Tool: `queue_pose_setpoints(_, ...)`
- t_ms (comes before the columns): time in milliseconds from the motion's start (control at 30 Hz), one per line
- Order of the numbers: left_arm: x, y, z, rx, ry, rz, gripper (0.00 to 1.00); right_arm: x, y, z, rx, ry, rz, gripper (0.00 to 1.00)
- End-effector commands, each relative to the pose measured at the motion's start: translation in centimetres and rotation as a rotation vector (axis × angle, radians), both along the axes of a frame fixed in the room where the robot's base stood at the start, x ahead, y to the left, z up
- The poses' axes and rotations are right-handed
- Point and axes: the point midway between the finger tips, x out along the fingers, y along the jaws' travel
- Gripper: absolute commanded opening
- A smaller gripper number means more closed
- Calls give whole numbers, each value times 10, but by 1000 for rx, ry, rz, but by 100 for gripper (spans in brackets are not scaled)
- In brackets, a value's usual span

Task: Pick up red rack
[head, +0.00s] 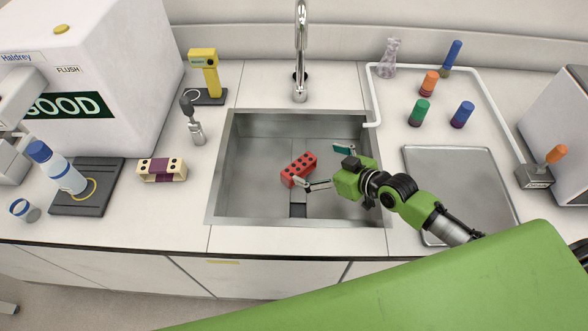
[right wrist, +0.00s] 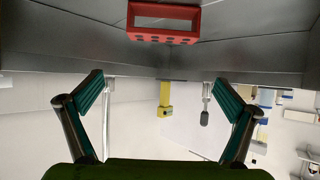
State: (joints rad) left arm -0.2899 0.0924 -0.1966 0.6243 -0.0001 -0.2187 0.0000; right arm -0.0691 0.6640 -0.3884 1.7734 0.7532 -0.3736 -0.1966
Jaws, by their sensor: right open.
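The red rack (head: 299,169) has dark holes in its top and sits inside the metal sink, near the middle of its floor. In the right wrist view the red rack (right wrist: 162,23) shows at the top centre, ahead of and apart from the fingertips. My right gripper (head: 330,167) reaches over the sink from the right. Its two fingers are spread and nothing is between them. In the wrist view the open right gripper (right wrist: 160,92) has its teal finger pads wide apart. My left gripper is not in view.
The sink (head: 248,213) has raised walls and a faucet (head: 300,60) behind it. A cream and purple rack (head: 161,170) stands left of it. A metal tray (head: 460,185) lies to the right, with several coloured tubes behind. A yellow device (head: 206,75) stands at the back left.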

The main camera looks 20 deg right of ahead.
Motion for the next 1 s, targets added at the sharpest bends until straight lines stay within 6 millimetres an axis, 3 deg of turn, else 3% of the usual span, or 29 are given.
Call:
queue_pose_setpoints(33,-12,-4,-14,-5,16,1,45,0,0,-13,0,0,0,100)
queue_pose_setpoints(167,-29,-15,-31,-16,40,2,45,0,0,-28,0,0,0,100)
queue_pose_setpoints(367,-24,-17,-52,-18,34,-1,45,0,0,-49,0,-1,0,100)
queue_pose_setpoints(600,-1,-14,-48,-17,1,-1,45,11,6,-55,4,0,-3,100)
queue_pose_setpoints(1000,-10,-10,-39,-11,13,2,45,41,25,-78,1,0,0,100)
